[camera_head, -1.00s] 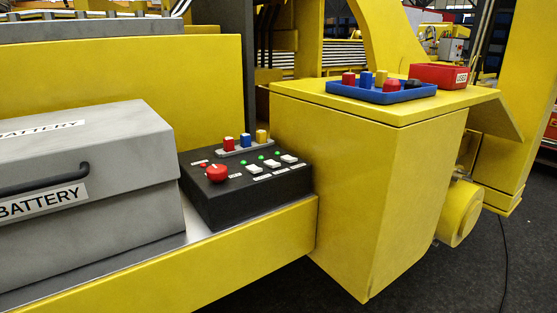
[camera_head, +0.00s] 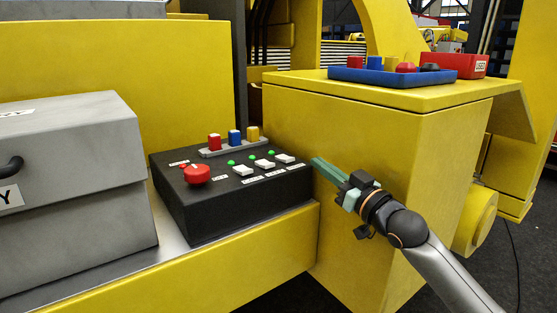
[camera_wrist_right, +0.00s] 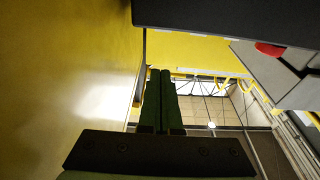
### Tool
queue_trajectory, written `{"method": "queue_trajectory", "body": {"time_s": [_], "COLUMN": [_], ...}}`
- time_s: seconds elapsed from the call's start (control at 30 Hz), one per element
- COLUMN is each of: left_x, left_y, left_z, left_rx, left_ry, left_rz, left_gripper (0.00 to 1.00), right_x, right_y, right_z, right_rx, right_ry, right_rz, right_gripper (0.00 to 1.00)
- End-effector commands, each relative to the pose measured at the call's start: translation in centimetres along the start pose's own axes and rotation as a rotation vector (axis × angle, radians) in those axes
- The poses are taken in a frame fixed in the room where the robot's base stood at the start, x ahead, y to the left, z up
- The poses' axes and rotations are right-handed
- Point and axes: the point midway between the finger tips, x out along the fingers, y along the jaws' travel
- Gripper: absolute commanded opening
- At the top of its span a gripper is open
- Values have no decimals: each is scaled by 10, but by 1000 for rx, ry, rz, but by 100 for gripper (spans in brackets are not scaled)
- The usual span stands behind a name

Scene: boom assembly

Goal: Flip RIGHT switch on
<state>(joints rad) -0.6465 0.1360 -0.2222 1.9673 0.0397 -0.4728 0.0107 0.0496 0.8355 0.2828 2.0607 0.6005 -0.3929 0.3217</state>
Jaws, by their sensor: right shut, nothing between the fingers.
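The black control box (camera_head: 195,222) sits on the ledge left of the yellow cabinet. It carries a row of white switches; the right switch (camera_head: 284,158) is the one nearest the cabinet, with the middle switch (camera_head: 264,164) and the left switch (camera_head: 242,170) beside it. A green light (camera_head: 271,152) shows behind the right switch. My right gripper (camera_head: 315,163) is shut and empty, with its green fingertips just right of the right switch, apart from it in the picture. Its closed fingers also show in the right wrist view (camera_wrist_right: 160,75). My left gripper is not in view.
A red knob (camera_head: 197,175) is on the box's left part. Red, blue and yellow blocks stand behind it on a grey strip (camera_head: 228,152). The yellow cabinet (camera_head: 350,130) is close to my right gripper. The grey battery box (camera_head: 70,170) is at left.

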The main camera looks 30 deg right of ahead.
Motion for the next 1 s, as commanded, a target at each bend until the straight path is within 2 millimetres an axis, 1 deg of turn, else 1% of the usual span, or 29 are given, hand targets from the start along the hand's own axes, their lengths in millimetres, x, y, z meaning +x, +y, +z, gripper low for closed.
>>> {"method": "queue_trajectory", "body": {"time_s": [0.03, 0.13, 0.43, 0.57, 0.77, 1.0], "left_x": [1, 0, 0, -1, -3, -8], "left_y": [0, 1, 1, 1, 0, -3], "left_z": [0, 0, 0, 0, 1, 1], "left_rx": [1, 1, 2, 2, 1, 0], "left_ry": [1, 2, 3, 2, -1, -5], "left_rz": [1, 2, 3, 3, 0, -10], "left_gripper": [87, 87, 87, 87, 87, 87], "right_x": [0, 0, 1, 5, 25, 59], "right_y": [0, 1, 1, 2, 1, 1], "right_z": [-4, -9, -9, -9, -12, -12], "right_rx": [-1, 0, 0, 1, 1, 2], "right_ry": [9, 16, 16, 16, 18, 18], "right_rz": [-2, -3, -2, -1, -1, -1], "right_gripper": [0, 0, 0, 0, 0, 0]}}
